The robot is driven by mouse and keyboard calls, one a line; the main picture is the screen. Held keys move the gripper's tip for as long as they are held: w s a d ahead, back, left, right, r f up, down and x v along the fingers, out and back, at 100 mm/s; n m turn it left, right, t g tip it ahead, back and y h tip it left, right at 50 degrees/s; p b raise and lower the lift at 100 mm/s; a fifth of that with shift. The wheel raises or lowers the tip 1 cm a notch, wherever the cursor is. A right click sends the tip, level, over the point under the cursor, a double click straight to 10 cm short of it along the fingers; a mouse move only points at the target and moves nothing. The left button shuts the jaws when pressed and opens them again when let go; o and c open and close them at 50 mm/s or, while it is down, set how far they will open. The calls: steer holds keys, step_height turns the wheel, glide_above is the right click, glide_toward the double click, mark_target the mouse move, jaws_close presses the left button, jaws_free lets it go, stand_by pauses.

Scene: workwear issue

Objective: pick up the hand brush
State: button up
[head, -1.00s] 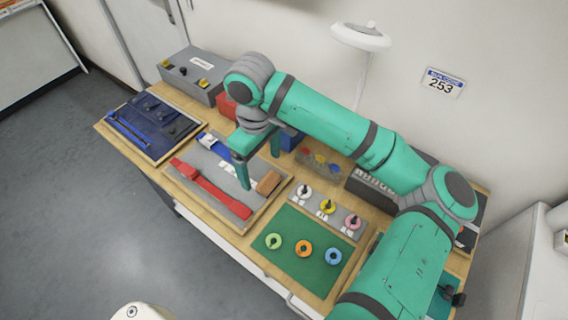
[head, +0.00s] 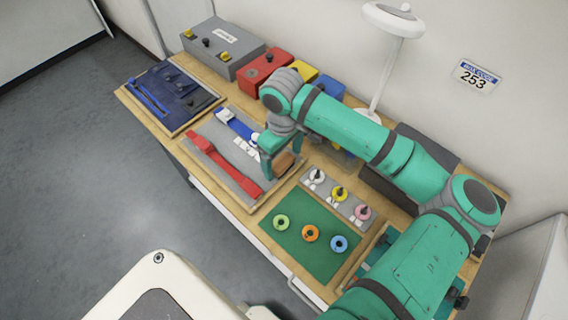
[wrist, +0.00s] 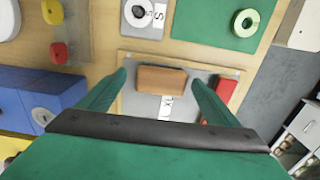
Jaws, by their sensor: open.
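The hand brush appears to be the brown wooden block (head: 286,164) at the right end of a grey tray (head: 226,146) on the bench. It also shows in the wrist view (wrist: 162,79), lying crosswise between and ahead of my fingers. My gripper (head: 281,166) is open and points down over the block, one finger to each side in the picture. In the wrist view my gripper (wrist: 158,77) holds nothing, and I see no contact. In the head view the fingers partly hide the block.
A red tool (head: 226,165) and a blue tool (head: 236,124) share the tray. A green mat (head: 290,249) with coloured rings lies to the right. Red (head: 264,72) and blue (head: 328,92) boxes and a lamp (head: 394,20) stand behind. A dark blue tray (head: 176,92) is at left.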

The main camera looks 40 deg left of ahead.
steer(key=shift+s+a+f, duration=0.2)
steer(key=shift+f, duration=0.55)
steer(key=shift+c, duration=0.6)
steer(key=shift+d, duration=0.1)
steer(key=c, duration=1)
steer(key=shift+w+r, duration=0.1)
steer(key=shift+w, duration=0.05)
steer(key=shift+c, duration=0.2)
